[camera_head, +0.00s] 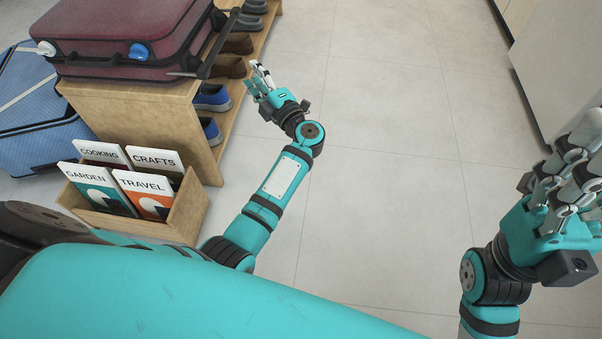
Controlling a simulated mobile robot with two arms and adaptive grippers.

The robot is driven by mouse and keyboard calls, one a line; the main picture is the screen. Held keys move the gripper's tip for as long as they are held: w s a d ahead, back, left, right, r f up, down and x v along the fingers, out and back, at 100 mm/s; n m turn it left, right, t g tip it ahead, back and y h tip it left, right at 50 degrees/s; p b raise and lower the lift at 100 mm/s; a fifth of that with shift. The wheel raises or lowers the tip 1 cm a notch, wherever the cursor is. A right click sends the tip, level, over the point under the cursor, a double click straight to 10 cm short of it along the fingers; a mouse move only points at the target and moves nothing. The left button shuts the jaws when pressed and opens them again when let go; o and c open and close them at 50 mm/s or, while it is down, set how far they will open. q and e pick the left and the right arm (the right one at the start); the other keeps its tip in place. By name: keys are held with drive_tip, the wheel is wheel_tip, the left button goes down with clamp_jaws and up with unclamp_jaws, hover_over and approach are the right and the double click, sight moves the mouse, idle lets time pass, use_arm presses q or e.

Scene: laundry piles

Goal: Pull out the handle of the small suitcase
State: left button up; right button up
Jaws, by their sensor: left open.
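A maroon suitcase (105,35) lies flat on a wooden shoe rack (140,115) at the upper left. A dark bar like a handle (222,42) stands along its right end. A blue suitcase (35,105) is lower, left of the rack, and partly cut off by the frame. My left gripper (259,76) is open and empty, just right of the rack and the dark bar, apart from the bar in the picture. My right gripper (572,160) is at the right edge, partly cut off, far from both suitcases; its finger gap is unclear.
A wooden box (185,215) with several books, labelled Cooking, Crafts, Garden and Travel, stands before the rack. Shoes (212,97) sit on the rack's shelves. A pale cabinet (565,60) is at the upper right. The tiled floor (390,140) between is clear.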

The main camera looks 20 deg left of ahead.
use_arm(q)
drive_tip(key=d+f+m+t+h+p, duration=0.1)
drive_tip(key=d+m+t+h+p, duration=0.7)
drive_tip(key=m+p, duration=0.65)
drive_tip(key=s+d+f+m+g+h+p, duration=0.5)
drive_tip(key=s+f+m+h+p, duration=0.3)
drive_tip(key=s+p, duration=0.4)
drive_tip(key=shift+s+d+f+m+g, duration=0.3)
drive_tip(key=shift+s+d+f+m, duration=0.25)
drive_tip(key=shift+f, duration=0.45)
drive_tip(key=shift+d, duration=0.1)
